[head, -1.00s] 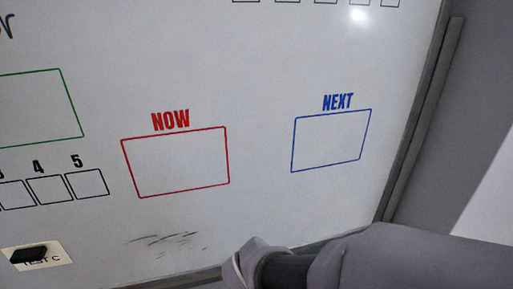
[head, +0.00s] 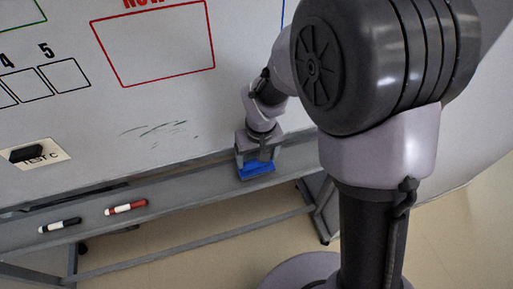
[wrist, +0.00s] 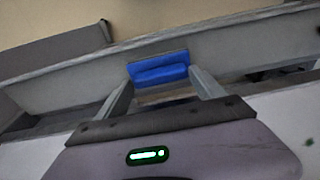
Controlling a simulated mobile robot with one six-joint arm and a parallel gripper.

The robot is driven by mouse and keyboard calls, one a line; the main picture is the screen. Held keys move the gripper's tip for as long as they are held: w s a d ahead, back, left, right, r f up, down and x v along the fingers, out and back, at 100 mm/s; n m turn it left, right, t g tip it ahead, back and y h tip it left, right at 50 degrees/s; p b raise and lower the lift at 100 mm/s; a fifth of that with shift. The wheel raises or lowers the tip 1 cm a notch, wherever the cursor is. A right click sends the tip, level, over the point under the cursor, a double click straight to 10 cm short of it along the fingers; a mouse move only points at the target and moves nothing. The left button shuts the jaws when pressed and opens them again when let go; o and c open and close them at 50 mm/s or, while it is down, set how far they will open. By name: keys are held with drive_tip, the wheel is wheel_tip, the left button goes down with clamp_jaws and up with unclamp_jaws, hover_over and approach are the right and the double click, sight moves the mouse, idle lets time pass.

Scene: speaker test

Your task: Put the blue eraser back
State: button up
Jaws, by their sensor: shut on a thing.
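The blue eraser (head: 256,170) is between the fingers of my gripper (head: 254,158), at the tray (head: 185,190) along the whiteboard's lower edge. In the wrist view the blue eraser (wrist: 158,68) sits between the two fingertips of my gripper (wrist: 160,80), which are shut on it. The gripper points down at the tray. I cannot tell whether the eraser touches the tray or is just above it.
A black marker (head: 59,225) and a red marker (head: 126,207) lie on the tray to the left. The whiteboard (head: 235,110) rises behind, with dark smudges. A card with a black thing (head: 26,154) is on the board at the left. The tray between the red marker and my gripper is clear.

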wheel_tip(320, 180, down, 2)
drive_tip(key=shift+s+f, duration=0.1)
drive_tip(key=shift+f, duration=0.25)
drive_tip(key=shift+c, duration=0.8)
drive_tip(key=o, duration=1.7)
drive_tip(key=shift+o, duration=0.2)
wheel_tip(320, 180, up, 12)
drive_tip(key=s+p, duration=0.1)
drive_tip(key=p, duration=0.2)
wheel_tip(320, 180, up, 4)
drive_tip(key=m, duration=0.1)
hover_over(259, 171)
drive_tip(key=s+d, duration=0.1)
drive_tip(key=d, duration=0.1)
drive_tip(key=s+d+r+m+t, duration=0.2)
drive_tip(key=s+d+r+m, duration=0.1)
drive_tip(key=s+r, duration=0.2)
drive_tip(key=s+d+r+m+t+y, duration=0.1)
drive_tip(key=s+d+r+m+t, duration=0.1)
drive_tip(key=s, duration=0.8)
wheel_tip(259, 171, up, 3)
drive_tip(key=shift+d+f+m+t, duration=0.1)
drive_tip(key=shift+d+m+t, duration=0.25)
drive_tip(key=shift+m, duration=0.45)
drive_tip(key=shift+d, duration=0.1)
